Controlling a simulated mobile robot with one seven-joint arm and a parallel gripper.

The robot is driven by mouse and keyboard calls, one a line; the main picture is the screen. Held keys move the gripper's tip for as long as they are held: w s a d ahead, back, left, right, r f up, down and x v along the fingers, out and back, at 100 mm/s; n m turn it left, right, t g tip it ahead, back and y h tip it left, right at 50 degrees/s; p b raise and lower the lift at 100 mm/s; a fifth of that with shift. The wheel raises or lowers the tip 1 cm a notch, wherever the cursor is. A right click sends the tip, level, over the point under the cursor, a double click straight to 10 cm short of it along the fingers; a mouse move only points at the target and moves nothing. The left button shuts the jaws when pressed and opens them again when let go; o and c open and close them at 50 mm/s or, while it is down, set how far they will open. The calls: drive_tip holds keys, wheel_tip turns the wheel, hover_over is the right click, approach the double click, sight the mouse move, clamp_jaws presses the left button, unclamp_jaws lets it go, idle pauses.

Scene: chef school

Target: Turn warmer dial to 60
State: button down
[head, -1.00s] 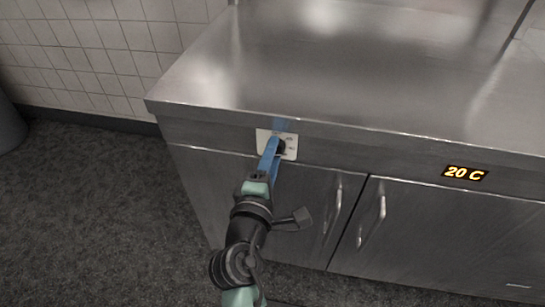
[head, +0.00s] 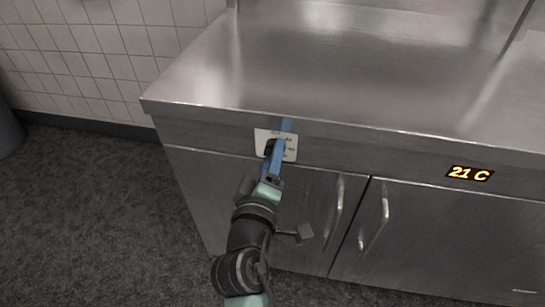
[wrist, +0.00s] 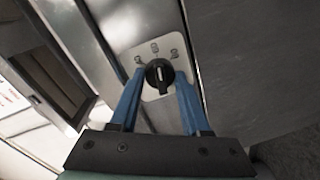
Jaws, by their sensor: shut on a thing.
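The warmer dial (wrist: 159,75) is a round black knob with a pale pointer mark. It sits on a white plate (wrist: 131,60) with printed numbers, on the steel front of the warmer. The plate also shows in the head view (head: 262,136). My gripper (wrist: 159,82) has blue fingers, one on each side of the dial, and is shut on it. In the head view my gripper (head: 275,147) reaches the plate from below and covers most of the dial. The display (head: 470,173) reads 21 C in orange digits.
The steel worktop (head: 330,70) overhangs the front just above the dial. Two cabinet doors with curved handles (head: 374,217) are below and to the right. Dark carpet (head: 90,210) lies open at the left, before a tiled wall (head: 100,60).

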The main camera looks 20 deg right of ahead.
idle(0.3)
drive_tip(key=shift+c, duration=1.8)
unclamp_jaws()
drive_tip(key=v, duration=1.3)
drive_tip(key=shift+f, duration=0.1)
